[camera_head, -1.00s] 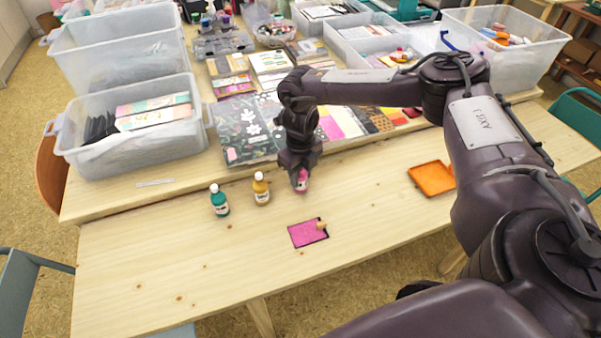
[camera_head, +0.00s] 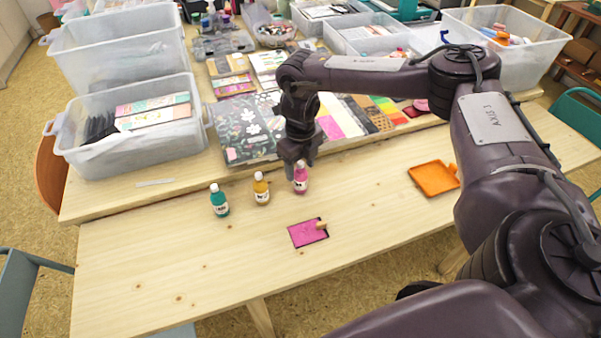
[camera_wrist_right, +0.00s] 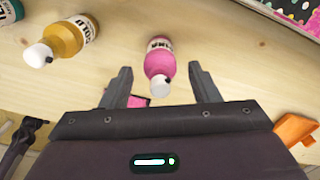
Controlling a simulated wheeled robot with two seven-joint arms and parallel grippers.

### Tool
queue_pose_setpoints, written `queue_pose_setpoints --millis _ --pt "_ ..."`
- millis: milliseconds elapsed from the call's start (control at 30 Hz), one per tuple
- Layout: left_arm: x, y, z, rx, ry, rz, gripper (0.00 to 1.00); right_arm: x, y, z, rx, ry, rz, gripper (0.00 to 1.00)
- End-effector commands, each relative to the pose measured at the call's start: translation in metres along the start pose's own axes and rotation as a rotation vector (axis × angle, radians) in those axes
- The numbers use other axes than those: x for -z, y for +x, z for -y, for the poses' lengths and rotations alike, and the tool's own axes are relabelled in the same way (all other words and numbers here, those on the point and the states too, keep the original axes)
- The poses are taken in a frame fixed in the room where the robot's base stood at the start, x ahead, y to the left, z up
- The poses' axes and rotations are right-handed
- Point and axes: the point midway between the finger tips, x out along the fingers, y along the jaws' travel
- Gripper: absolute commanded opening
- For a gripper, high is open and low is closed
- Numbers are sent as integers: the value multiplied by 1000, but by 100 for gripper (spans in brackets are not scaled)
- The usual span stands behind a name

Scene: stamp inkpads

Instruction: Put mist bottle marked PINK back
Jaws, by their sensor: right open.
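The pink mist bottle (camera_head: 300,178) stands upright on the table, in line to the right of the yellow bottle (camera_head: 261,189) and the green bottle (camera_head: 219,201). My right gripper (camera_head: 298,160) is just behind and above the pink bottle in the head view. In the right wrist view, the open fingers (camera_wrist_right: 165,84) are on either side of the pink bottle (camera_wrist_right: 158,66), with gaps between, and its white cap faces the camera. The yellow bottle also shows in the wrist view (camera_wrist_right: 68,38), labelled GOLD. My left gripper is not in view.
An orange tray (camera_head: 433,178) lies to the right. Patterned paper sheets (camera_head: 247,130) and a clear bin (camera_head: 140,140) are behind. The front of the table is mostly clear.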

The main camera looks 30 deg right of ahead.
Motion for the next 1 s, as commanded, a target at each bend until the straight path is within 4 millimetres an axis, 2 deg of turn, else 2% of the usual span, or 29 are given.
queue_pose_setpoints --millis 200,400,533,1000 --pt "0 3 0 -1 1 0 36 -1 -50 0 0 0 6 56" --pt "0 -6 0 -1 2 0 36 -1 -82 0 2 0 4 56" --pt "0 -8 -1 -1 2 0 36 0 -88 0 0 -1 2 56" --pt "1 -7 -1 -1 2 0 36 0 -88 0 0 0 1 56"
